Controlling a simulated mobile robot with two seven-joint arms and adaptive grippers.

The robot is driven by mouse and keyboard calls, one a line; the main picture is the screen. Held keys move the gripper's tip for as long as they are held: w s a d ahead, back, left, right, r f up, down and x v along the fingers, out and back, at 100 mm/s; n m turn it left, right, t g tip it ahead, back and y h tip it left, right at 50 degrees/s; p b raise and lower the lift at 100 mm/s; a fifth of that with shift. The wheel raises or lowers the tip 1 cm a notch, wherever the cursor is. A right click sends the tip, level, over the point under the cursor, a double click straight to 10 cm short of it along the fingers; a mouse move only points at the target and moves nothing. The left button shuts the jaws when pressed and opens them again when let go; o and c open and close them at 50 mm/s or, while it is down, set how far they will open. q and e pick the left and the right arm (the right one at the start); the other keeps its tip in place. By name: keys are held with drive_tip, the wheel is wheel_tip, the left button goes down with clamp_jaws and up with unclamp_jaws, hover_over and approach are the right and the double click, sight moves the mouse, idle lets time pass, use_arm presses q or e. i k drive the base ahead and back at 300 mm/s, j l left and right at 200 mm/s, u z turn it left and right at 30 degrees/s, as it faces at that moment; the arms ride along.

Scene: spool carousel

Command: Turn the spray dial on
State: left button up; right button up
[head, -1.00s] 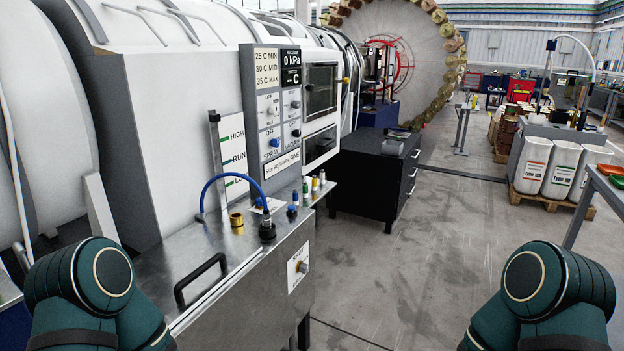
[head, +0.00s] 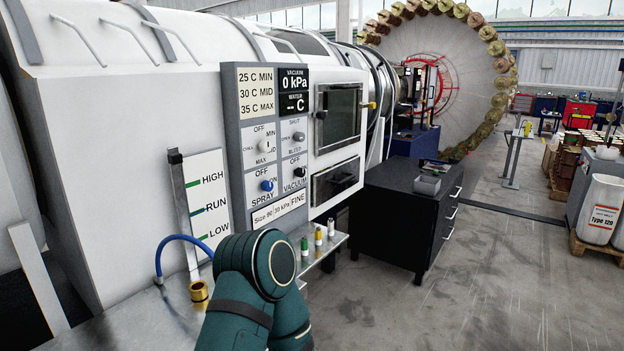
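The spray dial (head: 267,185) is a small blue knob on the grey control panel (head: 233,137), above the label SPRAY. OFF is printed above left of it and ON to its right. Which way the knob points is too small to tell. One of my dark green arm links (head: 240,312), apparently of the left arm, stands in front of the bench below the panel, apart from the dial. Neither gripper shows, so their fingers are hidden from me.
Beside the dial are a black vacuum knob (head: 299,172), a white chill knob (head: 265,145) and a grey knob (head: 298,136). A level gauge (head: 207,205), a brass fitting (head: 199,291) and a blue hose (head: 170,240) stand left of my arm.

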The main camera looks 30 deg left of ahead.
sight(266, 185)
drive_tip(key=i+u, duration=0.15)
drive_tip(key=i, duration=0.3)
drive_tip(key=i+l+u, duration=0.15)
drive_tip(key=i, duration=0.35)
drive_tip(key=i+l+u, duration=0.15)
drive_tip(key=i, duration=0.3)
drive_tip(key=i+l+u, duration=0.25)
drive_tip(key=i+u, duration=0.2)
drive_tip(key=i+l+u, duration=0.35)
drive_tip(key=u, duration=0.15)
